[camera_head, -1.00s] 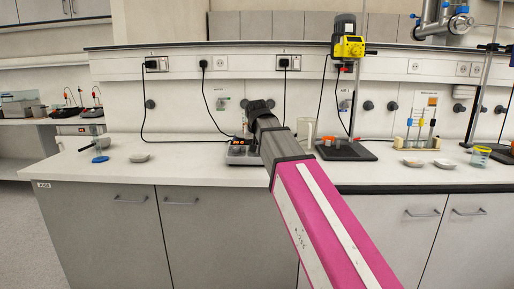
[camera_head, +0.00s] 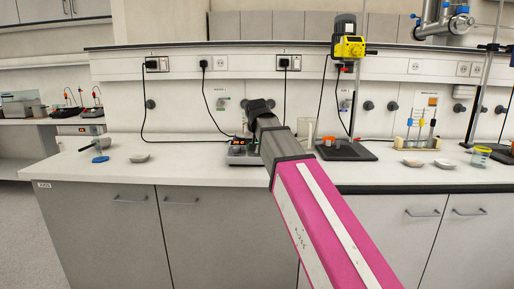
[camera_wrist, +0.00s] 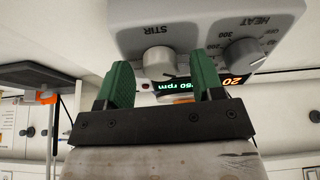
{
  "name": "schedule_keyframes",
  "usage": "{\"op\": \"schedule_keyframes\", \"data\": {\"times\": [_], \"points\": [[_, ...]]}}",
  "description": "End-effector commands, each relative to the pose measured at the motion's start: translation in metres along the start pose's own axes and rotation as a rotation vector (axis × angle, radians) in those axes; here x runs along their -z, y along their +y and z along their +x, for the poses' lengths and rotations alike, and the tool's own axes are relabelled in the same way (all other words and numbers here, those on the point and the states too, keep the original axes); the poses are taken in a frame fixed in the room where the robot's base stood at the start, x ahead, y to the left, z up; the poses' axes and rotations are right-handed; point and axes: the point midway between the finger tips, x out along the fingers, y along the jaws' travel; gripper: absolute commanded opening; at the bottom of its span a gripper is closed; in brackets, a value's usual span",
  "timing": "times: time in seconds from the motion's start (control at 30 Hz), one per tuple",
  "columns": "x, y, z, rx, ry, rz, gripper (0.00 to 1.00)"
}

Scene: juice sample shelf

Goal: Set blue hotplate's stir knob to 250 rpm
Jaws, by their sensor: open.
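The hotplate's pale grey front panel (camera_wrist: 200,22) fills the top of the wrist view. Its round grey STIR knob (camera_wrist: 158,62) is at the left of the panel and its HEAT knob (camera_wrist: 243,54) at the right. A green readout (camera_wrist: 180,87) below the STIR knob ends in "50 rpm"; its first digit is unclear. My gripper (camera_wrist: 161,72) is open, its green fingertips to the left and right of the STIR knob with a gap on each side. In the head view the hotplate (camera_head: 243,152) stands on the bench, partly behind my arm.
An orange readout (camera_wrist: 236,79) shows under the HEAT knob, near the right finger. In the head view a clear beaker (camera_head: 306,132) and a dark stand base (camera_head: 345,151) are right of my arm.

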Motion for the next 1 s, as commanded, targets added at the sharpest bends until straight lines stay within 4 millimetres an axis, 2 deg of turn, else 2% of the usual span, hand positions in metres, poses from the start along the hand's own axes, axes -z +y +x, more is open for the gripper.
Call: {"op": "schedule_keyframes", "data": {"times": [0.17, 0.6, 0.8, 1.0], "points": [[0.0, 0.0, -0.019, 0.0, 0.001, 0.0, 0.61], [0.0, 0.0, -0.086, 0.0, 0.001, 0.0, 0.61], [0.0, 0.0, -0.101, 0.0, 0.0, 0.0, 0.61], [0.0, 0.0, -0.105, 0.0, -0.001, 0.0, 0.61]]}}
